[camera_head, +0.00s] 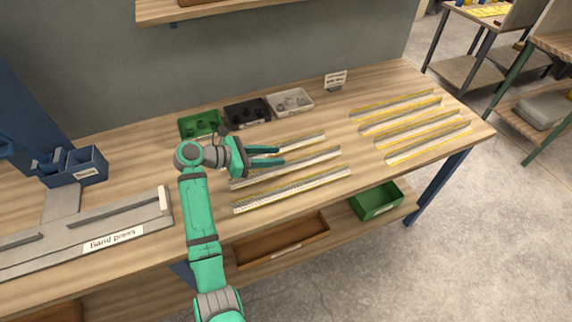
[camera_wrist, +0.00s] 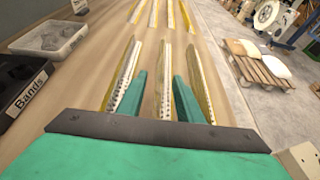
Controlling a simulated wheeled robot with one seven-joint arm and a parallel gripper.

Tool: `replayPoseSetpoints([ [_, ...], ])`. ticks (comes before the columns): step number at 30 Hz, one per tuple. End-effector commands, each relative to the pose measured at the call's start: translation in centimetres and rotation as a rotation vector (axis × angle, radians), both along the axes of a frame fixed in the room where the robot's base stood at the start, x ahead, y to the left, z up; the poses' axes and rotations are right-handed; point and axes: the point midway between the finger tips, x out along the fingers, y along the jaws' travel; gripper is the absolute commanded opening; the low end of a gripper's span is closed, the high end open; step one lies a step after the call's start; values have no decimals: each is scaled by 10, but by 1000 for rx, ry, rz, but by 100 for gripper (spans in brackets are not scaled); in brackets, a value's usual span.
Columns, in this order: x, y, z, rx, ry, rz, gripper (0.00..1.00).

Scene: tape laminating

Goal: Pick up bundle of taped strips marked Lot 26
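Three long pale strip bundles lie side by side near the middle of the table: a far one (camera_head: 305,141), a middle one (camera_head: 315,158) and a front one (camera_head: 292,190) with yellow edging. In the wrist view they show as left (camera_wrist: 124,76), middle (camera_wrist: 165,78) and right (camera_wrist: 200,80). More yellow-edged strips (camera_head: 428,142) lie further right. I cannot read Lot 26 on any of them. My gripper (camera_head: 283,155) is open and empty, with its fingers pointing right along the strips. In the wrist view the middle strip shows between the fingers (camera_wrist: 158,92). The height above the table is unclear.
Green (camera_head: 200,124), black (camera_head: 247,112) and grey (camera_head: 291,102) bins stand along the back, beside a small sign (camera_head: 336,80). The band press (camera_head: 110,232) is at left. A brown tray (camera_head: 280,240) and green bin (camera_head: 376,201) sit on the lower shelf.

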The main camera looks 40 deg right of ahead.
Motion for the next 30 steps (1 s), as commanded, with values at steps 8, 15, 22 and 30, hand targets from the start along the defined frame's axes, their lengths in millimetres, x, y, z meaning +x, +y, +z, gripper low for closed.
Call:
replayPoseSetpoints([
  [8, -8, -29, -13, -1, 1, 0, 33],
  [15, -18, -57, -27, -1, 1, -5, 33],
  [22, -22, -73, -34, -1, 0, -3, 33],
  [30, -21, -73, -33, -1, 0, -2, 18],
])
